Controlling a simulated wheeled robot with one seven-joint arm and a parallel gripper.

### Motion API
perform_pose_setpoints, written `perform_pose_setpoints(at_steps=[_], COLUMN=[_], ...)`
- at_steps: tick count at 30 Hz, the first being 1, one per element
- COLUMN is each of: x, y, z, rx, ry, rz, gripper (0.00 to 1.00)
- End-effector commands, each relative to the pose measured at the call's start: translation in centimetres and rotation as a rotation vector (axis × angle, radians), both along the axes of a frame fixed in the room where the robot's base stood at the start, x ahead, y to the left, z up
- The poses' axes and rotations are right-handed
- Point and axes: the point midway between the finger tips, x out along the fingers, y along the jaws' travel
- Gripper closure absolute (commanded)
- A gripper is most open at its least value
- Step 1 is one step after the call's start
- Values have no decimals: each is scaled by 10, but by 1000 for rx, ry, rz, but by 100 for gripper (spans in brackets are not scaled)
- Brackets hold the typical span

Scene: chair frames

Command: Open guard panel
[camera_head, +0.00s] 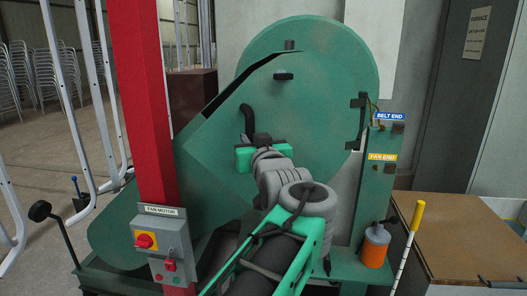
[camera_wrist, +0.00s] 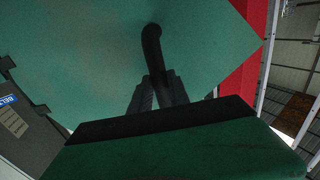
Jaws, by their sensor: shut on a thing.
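The guard panel (camera_head: 300,110) is a large green plate on the front of a green machine. Its black hinges (camera_head: 358,122) are on the right side. A dark strip runs along its upper left edge; I cannot tell if this is an open gap. A black curved handle (camera_head: 247,118) stands out from the panel's left part. My gripper (camera_head: 254,138) is at the lower part of this handle. In the wrist view, the two dark fingers of my gripper (camera_wrist: 157,92) are closed around the handle (camera_wrist: 152,42), with the green panel (camera_wrist: 90,50) behind.
A red post (camera_head: 142,90) with a grey fan motor switch box (camera_head: 165,245) stands to the left. An orange container (camera_head: 375,246) sits on the ledge at the right. A yellow-topped rod (camera_head: 411,240) and a brown-topped cabinet (camera_head: 460,235) are farther right.

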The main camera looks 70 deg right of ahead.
Motion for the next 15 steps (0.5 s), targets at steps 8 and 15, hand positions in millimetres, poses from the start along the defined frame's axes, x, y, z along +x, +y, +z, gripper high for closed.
perform_pose_setpoints(at_steps=[8, 15], x=[-32, -54], y=[14, 29], z=[2, 2], rx=[-10, -9], ry=[-1, -1], rz=[-21, -21], gripper=[100, 100])
